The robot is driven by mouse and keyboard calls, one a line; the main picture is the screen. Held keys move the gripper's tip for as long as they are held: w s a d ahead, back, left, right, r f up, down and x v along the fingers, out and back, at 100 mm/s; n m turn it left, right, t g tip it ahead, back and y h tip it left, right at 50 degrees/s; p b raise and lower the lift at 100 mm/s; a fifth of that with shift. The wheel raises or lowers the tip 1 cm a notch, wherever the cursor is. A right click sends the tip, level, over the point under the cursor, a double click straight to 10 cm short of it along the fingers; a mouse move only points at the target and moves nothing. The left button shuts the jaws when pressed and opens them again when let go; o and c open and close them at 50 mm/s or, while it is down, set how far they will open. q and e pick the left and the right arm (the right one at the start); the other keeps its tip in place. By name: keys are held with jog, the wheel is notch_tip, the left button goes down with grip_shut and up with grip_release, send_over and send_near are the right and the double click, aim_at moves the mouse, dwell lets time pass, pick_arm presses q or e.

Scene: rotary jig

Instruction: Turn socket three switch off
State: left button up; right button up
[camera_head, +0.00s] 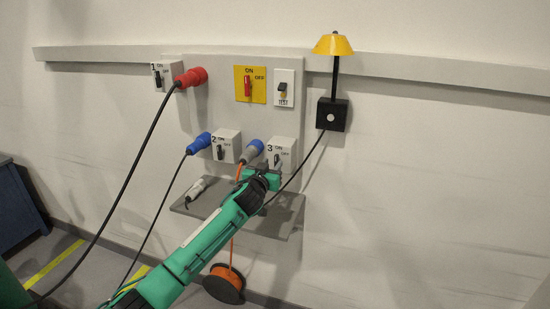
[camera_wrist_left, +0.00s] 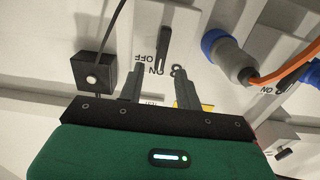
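Socket three (camera_head: 287,146) is the light box on the right of the lower row on the panel, marked 3, ON and OFF. Its dark switch lever (camera_head: 277,160) looks upright, in line with the ON label, partly behind my gripper. In the left wrist view, which is upside down, the switch lever (camera_wrist_left: 163,44) shows just beyond the fingertips, beside the ON and OFF labels. My left gripper (camera_head: 279,170) is in front of the lower part of socket three. Its two fingers (camera_wrist_left: 159,80) are apart and empty, with a gap to the lever. My right gripper is not in view.
A blue plug (camera_head: 253,148) with an orange cable is in socket three's left side. Socket two (camera_head: 228,141) is further left. A grey shelf (camera_head: 283,224) juts out below. The black lamp box (camera_head: 332,115) is at upper right. An orange cable reel (camera_head: 225,283) is below.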

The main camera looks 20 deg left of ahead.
aim_at(276, 159)
pick_arm(q)
jog(key=shift+w+d+p, duration=0.1)
jog(key=shift+w+p, duration=0.2)
jog(key=shift+w, duration=1.7)
grip_shut()
